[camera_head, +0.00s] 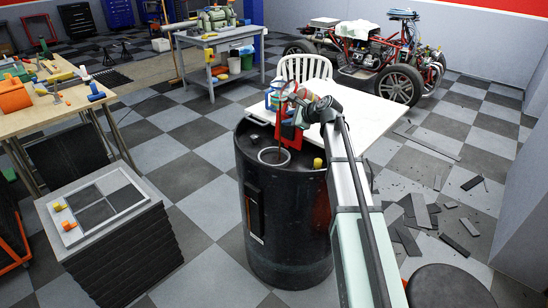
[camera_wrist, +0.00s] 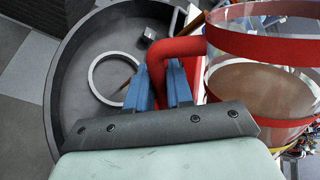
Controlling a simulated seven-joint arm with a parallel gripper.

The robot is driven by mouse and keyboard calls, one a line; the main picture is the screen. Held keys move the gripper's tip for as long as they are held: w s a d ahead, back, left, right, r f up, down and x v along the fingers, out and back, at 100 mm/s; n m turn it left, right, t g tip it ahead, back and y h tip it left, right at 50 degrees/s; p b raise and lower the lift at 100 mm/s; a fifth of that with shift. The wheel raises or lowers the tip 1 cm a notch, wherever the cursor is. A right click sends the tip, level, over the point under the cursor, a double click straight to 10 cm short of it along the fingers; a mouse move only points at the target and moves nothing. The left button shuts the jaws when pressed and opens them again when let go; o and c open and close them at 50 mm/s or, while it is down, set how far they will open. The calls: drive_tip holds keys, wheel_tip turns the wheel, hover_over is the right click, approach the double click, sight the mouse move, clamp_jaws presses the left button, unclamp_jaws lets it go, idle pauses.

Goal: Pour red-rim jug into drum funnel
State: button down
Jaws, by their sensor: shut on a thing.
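The black drum (camera_head: 290,225) stands upright in the middle of the head view. A pale ring (camera_head: 274,156), apparently the funnel's rim, lies on its top and also shows in the wrist view (camera_wrist: 92,82). My gripper (camera_wrist: 161,78) is shut on the red handle of the jug (camera_wrist: 205,65). The jug is clear with red bands, and a brownish surface shows inside it. In the head view the jug (camera_head: 290,130) is held above the drum top, close to the ring, partly hidden by my gripper. A thin brown streak shows by the ring; I cannot tell what it is.
A yellow cap (camera_head: 318,163) sits on the drum's top right. A white table (camera_head: 375,130) and a white chair (camera_head: 303,68) stand just behind. A stack with a grey tray (camera_head: 85,226) is at left. Dark slats (camera_head: 424,210) litter the floor at right.

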drive_tip(key=shift+w+d+f+n+h+b, duration=0.15)
drive_tip(key=shift+d+f+n+h+b, duration=0.15)
drive_tip(key=shift+d+f+n+h, duration=0.7)
idle(4.3)
drive_tip(key=shift+a+r+m, duration=0.15)
drive_tip(key=shift+a+m, duration=0.15)
drive_tip(key=shift+m, duration=0.1)
